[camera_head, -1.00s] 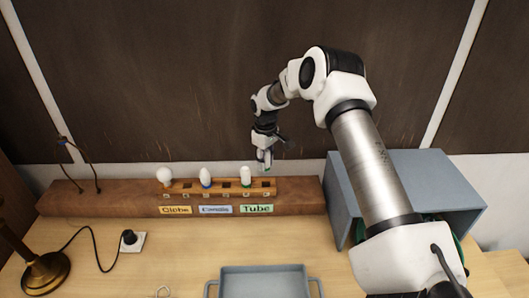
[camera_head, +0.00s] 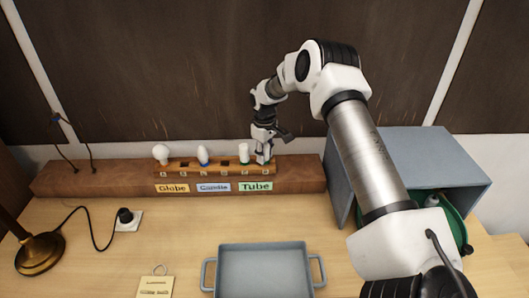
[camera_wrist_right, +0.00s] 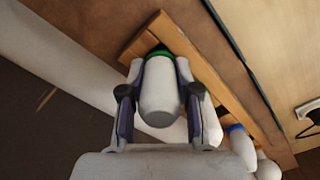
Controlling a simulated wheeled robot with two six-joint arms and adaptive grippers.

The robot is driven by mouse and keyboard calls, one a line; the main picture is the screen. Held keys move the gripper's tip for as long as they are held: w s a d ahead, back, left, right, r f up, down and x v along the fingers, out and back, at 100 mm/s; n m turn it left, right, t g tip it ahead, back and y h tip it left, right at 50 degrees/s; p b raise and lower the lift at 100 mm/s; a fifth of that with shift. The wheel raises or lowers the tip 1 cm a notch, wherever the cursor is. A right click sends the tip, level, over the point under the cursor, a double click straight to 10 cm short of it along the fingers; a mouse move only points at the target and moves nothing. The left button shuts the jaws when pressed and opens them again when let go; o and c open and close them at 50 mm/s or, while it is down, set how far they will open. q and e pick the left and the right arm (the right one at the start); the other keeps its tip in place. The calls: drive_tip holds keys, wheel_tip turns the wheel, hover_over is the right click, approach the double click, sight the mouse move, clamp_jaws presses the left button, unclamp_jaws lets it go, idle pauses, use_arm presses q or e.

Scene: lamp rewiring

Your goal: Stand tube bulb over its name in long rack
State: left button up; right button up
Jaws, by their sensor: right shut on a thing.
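My right gripper (camera_head: 263,158) is at the right end of the long rack (camera_head: 223,173). In the right wrist view my right gripper (camera_wrist_right: 150,98) is shut on a white tube bulb (camera_wrist_right: 159,92) with a green collar. The collar is at the dark square hole at the rack's end; I cannot tell how deep it sits. Another tube bulb (camera_head: 244,153) stands in the rack just left of the gripper. The green Tube label (camera_head: 255,186) is on the ledge front below both. My left gripper is not in view.
A candle bulb (camera_head: 203,155) with a blue collar and a globe bulb (camera_head: 160,153) stand further left in the rack. A grey tray (camera_head: 263,272) is in front. A blue-grey open box (camera_head: 410,160) stands at the right. A brass lamp (camera_head: 40,252) is at the left.

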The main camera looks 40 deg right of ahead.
drive_tip(key=shift+f, duration=0.15)
idle(0.5)
drive_tip(key=o, duration=1.1)
drive_tip(key=shift+o, duration=0.2)
wheel_tip(320, 180, up, 12)
drive_tip(key=shift+f, duration=0.1)
